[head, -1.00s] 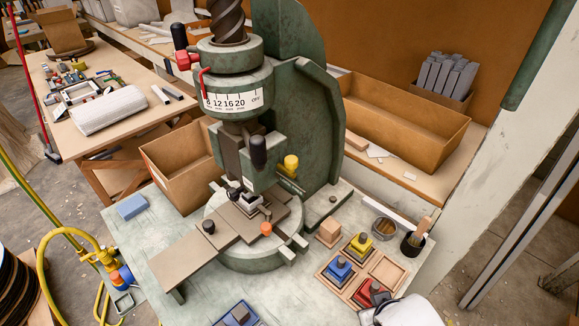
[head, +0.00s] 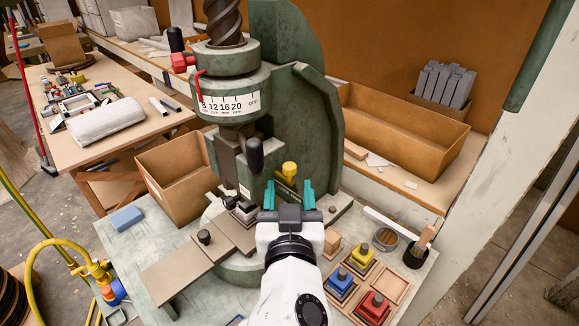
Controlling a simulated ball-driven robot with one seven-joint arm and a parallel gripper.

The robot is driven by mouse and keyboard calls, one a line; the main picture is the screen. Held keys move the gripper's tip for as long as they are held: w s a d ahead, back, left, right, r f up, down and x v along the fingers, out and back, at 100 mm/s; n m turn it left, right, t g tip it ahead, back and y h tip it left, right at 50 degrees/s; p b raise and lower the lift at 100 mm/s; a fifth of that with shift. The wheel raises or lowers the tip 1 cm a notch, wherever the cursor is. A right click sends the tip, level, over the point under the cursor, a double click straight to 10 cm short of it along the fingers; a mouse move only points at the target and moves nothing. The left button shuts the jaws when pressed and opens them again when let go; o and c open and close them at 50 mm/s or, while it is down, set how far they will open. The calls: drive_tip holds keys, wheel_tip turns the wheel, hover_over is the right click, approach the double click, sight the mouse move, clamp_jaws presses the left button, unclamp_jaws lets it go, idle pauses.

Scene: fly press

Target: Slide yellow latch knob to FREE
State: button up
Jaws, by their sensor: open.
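The yellow latch knob (head: 290,169) stands on the right side of the green fly press (head: 318,125), just below the ram housing. My gripper (head: 288,188) has its teal fingers spread on either side of the knob in the picture, its palm in front of and below it. The fingers look open and empty. Whether they reach as far back as the knob or touch it cannot be told. The latch's slot and any FREE marking are hidden or too small to read.
A black-handled lever (head: 255,156) hangs just left of my gripper. A wooden tray with red (head: 374,305), blue and yellow blocks lies at the right front. A blue block (head: 127,218) lies on the left.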

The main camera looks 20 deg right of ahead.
sight(289, 170)
drive_tip(key=p+x, duration=0.1)
drive_tip(key=x, duration=0.5)
drive_tip(key=shift+w+d, duration=0.1)
clamp_jaws()
idle(0.4)
